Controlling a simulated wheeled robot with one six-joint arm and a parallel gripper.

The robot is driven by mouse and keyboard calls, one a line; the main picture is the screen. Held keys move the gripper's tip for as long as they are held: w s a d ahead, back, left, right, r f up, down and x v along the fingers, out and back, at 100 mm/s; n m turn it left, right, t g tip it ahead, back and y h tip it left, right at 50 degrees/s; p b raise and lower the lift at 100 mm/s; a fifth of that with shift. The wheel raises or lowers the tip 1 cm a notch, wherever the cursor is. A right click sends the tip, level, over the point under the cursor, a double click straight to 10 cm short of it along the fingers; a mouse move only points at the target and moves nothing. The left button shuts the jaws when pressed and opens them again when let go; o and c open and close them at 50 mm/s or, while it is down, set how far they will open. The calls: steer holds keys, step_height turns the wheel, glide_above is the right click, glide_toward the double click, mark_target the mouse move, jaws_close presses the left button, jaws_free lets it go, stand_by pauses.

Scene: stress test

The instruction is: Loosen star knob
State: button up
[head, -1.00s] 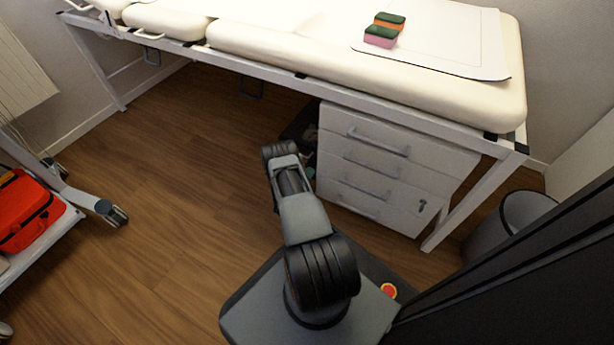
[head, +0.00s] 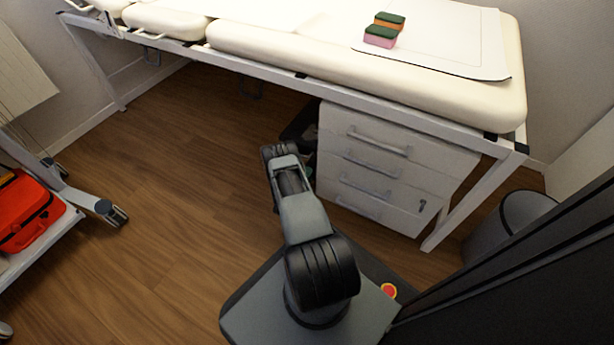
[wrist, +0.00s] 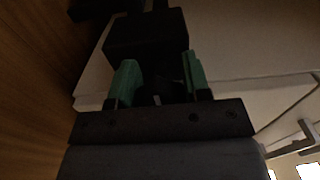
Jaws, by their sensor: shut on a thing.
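In the wrist view my gripper (wrist: 160,75) shows its two green fingers, standing apart on either side of a dark thing (wrist: 164,88). The fingers are shut on it. Its place between them fits the star knob, but it is too dark to make out lobes or how far it is turned. A black block (wrist: 147,35) sits just beyond the fingertips. In the head view my arm reaches under the couch beside the drawers and hides the gripper and the knob.
A white drawer cabinet (head: 385,165) stands close to the right of my arm, under the padded couch (head: 370,75). Two sponges (head: 381,37) lie on the couch. A grey bin (head: 525,212) is at the right. A red bag (head: 25,212) rests on a trolley at the left. The wooden floor between is clear.

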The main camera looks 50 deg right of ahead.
steer(key=o, duration=0.9)
steer(key=p+v, duration=0.4)
steer(key=v, duration=1)
steer(key=shift+p, duration=0.35)
steer(key=shift+d, duration=0.1)
